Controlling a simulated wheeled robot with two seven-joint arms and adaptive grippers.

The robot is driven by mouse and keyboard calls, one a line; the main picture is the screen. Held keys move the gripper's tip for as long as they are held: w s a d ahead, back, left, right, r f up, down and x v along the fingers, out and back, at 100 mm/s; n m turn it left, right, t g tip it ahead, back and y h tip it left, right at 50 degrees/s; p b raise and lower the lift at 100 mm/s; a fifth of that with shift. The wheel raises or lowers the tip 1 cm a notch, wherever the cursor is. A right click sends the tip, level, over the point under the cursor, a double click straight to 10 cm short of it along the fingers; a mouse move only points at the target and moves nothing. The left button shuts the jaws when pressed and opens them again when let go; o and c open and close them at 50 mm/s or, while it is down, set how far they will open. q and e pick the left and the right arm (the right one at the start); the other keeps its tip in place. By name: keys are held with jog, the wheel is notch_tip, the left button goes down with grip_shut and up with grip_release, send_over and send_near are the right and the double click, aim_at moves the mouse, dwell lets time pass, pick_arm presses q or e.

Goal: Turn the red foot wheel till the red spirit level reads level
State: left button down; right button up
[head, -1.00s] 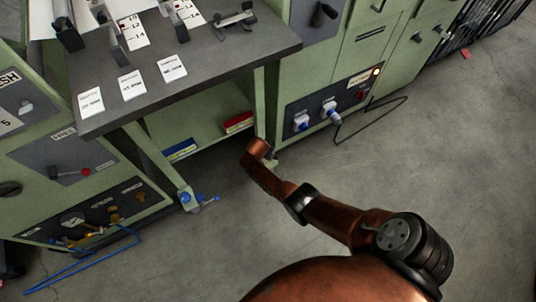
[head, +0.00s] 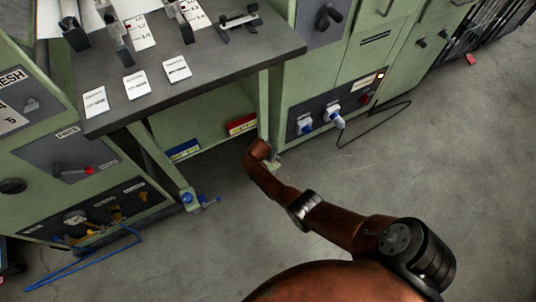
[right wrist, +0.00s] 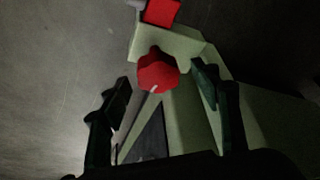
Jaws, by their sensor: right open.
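The red foot wheel (right wrist: 158,73) shows in the right wrist view on a pale green leg, with a small light mark on its face. My right gripper (right wrist: 163,77) is open, one dark finger on each side of the wheel; I cannot tell whether they touch it. In the head view the wheel and this gripper are hidden behind my right arm. A red block with a pale strip (head: 241,125), which looks like the red spirit level, lies on the lower shelf; its bubble is too small to read. My left gripper is not in view.
A blue block (head: 183,151) lies on the same shelf, and a blue foot wheel (head: 188,198) is on the near left leg. The dark benchtop (head: 215,62) overhangs the shelf. Green cabinets (head: 345,70) stand behind. A red block (right wrist: 162,11) is beyond the wheel.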

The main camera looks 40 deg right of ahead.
jog(key=v, duration=1)
jog(key=shift+r, duration=0.4)
